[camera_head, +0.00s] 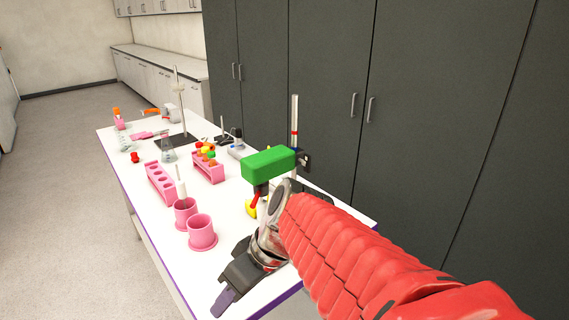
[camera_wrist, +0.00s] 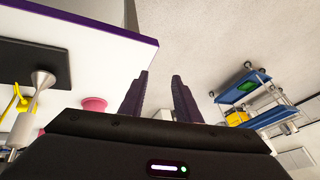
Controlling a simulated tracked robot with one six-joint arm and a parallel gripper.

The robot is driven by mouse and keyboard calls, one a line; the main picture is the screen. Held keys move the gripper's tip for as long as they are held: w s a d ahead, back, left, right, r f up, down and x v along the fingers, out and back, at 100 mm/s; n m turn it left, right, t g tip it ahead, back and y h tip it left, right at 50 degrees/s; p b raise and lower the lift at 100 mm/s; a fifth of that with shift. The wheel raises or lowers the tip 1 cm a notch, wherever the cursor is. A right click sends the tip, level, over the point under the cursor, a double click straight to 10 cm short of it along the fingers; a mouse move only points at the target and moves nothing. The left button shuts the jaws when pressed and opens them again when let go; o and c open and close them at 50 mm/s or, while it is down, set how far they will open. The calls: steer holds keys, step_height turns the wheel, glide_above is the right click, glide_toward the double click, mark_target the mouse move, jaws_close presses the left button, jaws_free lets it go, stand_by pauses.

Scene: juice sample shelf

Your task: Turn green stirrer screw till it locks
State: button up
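The green stirrer body (camera_head: 269,165) is a block mounted high on a metal stand rod (camera_head: 294,120) near the table's right end. A dark clamp (camera_head: 303,159) joins it to the rod; I cannot make out the screw itself. My gripper (camera_head: 225,296) is low at the table's front edge, below and left of the stirrer and well apart from it. In the wrist view its two dark fingers (camera_wrist: 160,88) stand apart with nothing held between them. The stirrer body does not show in the wrist view.
Pink cups (camera_head: 201,233) and pink racks (camera_head: 160,182) stand on the white table (camera_head: 140,172) left of my arm. A yellow item (camera_head: 251,209) is below the stirrer. Tall dark cabinets (camera_head: 430,110) rise behind. The wrist view shows a blue-shelved cart (camera_wrist: 262,120) on open floor.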

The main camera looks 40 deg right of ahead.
steer(key=w+d+r+t+y, duration=0.2)
steer(key=w+d+r+t, duration=0.15)
steer(key=d, duration=0.35)
steer(key=m+t+h, duration=0.3)
steer(key=t+h, duration=0.3)
steer(key=t, duration=0.5)
glide_toward(310, 164)
steer(key=s, duration=0.5)
steer(key=shift+d+r, duration=0.2)
steer(key=shift+w, duration=0.15)
steer(key=shift+w+a, duration=0.15)
steer(key=shift+w, duration=3.25)
steer(key=shift+w+a, duration=0.1)
steer(key=shift+w, duration=3.3)
